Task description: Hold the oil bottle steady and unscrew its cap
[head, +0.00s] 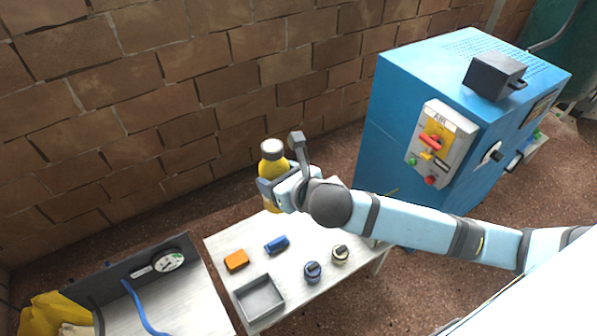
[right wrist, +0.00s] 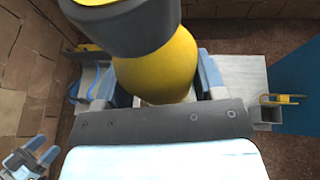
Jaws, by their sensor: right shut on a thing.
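My right gripper (head: 273,188) is shut on the bottle's body below the cap. In the right wrist view the yellow body (right wrist: 162,68) sits between the two blue fingers, and the cap (right wrist: 125,22) fills the top of the picture.
The white table (head: 222,246) holds an orange block (head: 236,260), a blue item (head: 276,244), a grey tray (head: 259,298) and two small round knobbed pieces (head: 312,271). A blue machine (head: 385,145) stands right. A gauge panel (head: 140,268) stands left. A brick wall rises behind.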

